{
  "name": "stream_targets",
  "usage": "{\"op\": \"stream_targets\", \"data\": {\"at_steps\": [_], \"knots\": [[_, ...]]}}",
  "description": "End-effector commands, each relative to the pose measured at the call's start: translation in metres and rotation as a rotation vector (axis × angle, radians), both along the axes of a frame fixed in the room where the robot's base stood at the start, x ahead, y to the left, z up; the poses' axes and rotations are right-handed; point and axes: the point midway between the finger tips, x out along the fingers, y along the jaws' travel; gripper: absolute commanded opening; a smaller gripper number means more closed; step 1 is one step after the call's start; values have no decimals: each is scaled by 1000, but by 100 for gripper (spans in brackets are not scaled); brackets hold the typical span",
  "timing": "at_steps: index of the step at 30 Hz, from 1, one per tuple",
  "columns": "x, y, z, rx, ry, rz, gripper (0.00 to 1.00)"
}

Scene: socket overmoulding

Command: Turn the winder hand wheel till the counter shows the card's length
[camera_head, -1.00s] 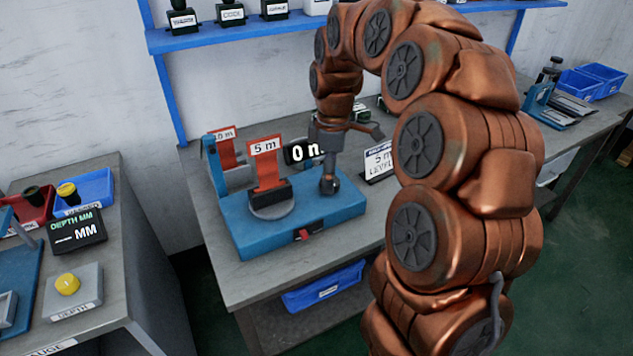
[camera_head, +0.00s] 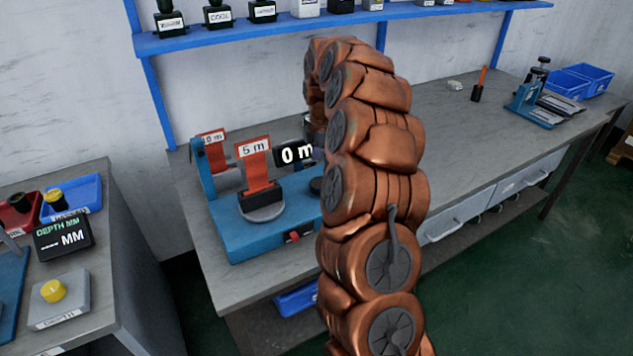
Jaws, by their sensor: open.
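The blue winder (camera_head: 245,238) stands on the grey bench left of my arm. Its black counter (camera_head: 296,153) reads "0 m". A red flag marked "5 m" (camera_head: 254,150) stands upright on the winder, with another marked "10 m" (camera_head: 212,137) behind it. A dark round part, perhaps the hand wheel (camera_head: 316,187), shows at the winder's right, partly covered by my arm. My gripper is hidden behind my copper arm, so its contact with the wheel cannot be seen. The length card is not visible.
A blue shelf (camera_head: 220,36) with several bottles runs above the bench. A left bench holds a depth display (camera_head: 64,238) and a yellow button box (camera_head: 57,303). A blue press (camera_head: 530,100) and blue trays (camera_head: 590,78) stand at far right. The bench (camera_head: 445,135) right of my arm has free room.

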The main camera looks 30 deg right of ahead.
Motion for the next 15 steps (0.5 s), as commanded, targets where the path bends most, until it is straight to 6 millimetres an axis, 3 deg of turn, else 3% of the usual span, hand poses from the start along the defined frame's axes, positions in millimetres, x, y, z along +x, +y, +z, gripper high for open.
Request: {"op": "stream_targets", "data": {"at_steps": [9, 15], "knots": [[0, 1, -44, 0, 1, 1, 87], [0, 2, -57, 0, 1, 2, 87]]}}
